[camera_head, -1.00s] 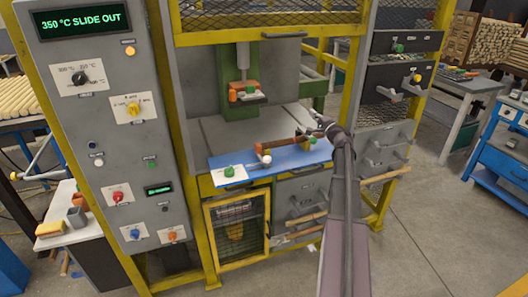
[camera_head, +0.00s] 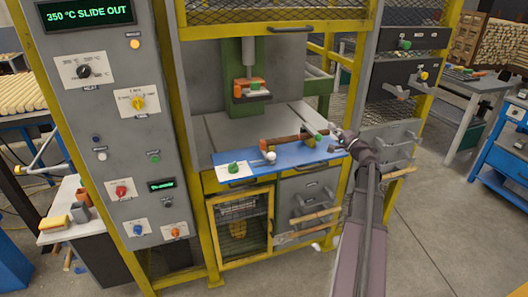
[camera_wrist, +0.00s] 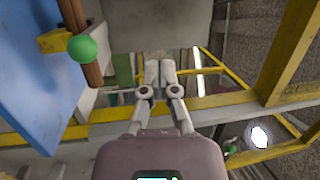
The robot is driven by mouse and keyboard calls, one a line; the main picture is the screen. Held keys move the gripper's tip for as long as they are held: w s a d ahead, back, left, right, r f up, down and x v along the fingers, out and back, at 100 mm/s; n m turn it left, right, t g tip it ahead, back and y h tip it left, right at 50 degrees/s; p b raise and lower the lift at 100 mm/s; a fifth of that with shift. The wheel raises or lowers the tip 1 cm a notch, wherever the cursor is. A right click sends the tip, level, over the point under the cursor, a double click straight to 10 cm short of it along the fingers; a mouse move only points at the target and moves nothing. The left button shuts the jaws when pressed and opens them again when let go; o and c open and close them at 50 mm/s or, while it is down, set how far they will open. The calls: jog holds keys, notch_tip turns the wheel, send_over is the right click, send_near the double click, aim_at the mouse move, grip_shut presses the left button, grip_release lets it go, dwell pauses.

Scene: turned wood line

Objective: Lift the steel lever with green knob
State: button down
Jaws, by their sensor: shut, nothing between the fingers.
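A green knob (camera_head: 309,141) shows at the right end of the blue plate, and it is large in the wrist view (camera_wrist: 82,48), left of my gripper (camera_wrist: 159,68). Another green knob (camera_head: 405,44) is on the dark panel at upper right, and a third green knob (camera_head: 233,168) is on the white plate at the left of the blue plate. No steel lever shaft shows clearly at any of them, so I cannot tell which is the named one. My gripper is shut and empty, apart from the knobs, near the blue plate's right end in the head view (camera_head: 340,133).
A brown wooden bar (camera_head: 285,140) lies along the blue plate (camera_head: 300,158), with a white ball (camera_head: 270,156) beside it. Yellow frame posts (camera_head: 345,200) stand close to my arm. Drawers with wooden handles (camera_head: 308,216) are below. Open floor lies to the right.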

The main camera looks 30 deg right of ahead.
jog(key=w+a+f+n+g+y+p, duration=0.1)
jog(key=a+f+n+g+y+p, duration=0.1)
jog(key=a, duration=1.1)
jog(key=w+a+f+n+g+y+p, duration=0.1)
jog(key=a+n+g+y+p, duration=0.2)
jog(key=a, duration=1.1)
jog(key=shift+w+a+f+n+g+y+p, duration=0.35)
jog(key=shift+n+g+p, duration=0.35)
jog(key=shift+n+g, duration=1.2)
jog(key=shift+d, duration=0.2)
jog(key=d+m+h, duration=0.1)
jog(key=d+m, duration=0.3)
jog(key=m, duration=0.1)
jog(key=s+d+f+m+h, duration=0.1)
jog(key=d+m+h, duration=0.1)
jog(key=d+m, duration=0.2)
jog(key=d+m+h, duration=0.1)
jog(key=d+m, duration=0.3)
jog(key=m, duration=0.1)
jog(key=shift+s+d+f+m+t+h, duration=0.15)
jog(key=shift+s+d+m+t+h, duration=0.15)
jog(key=shift+s+d+t, duration=0.1)
jog(key=s+d+m+h, duration=0.2)
jog(key=d+m, duration=0.4)
jog(key=m, duration=0.1)
jog(key=s+d+m+h, duration=0.2)
jog(key=d+m, duration=0.5)
jog(key=m, duration=0.1)
jog(key=shift+s+f, duration=0.15)
jog(key=shift+s, duration=0.1)
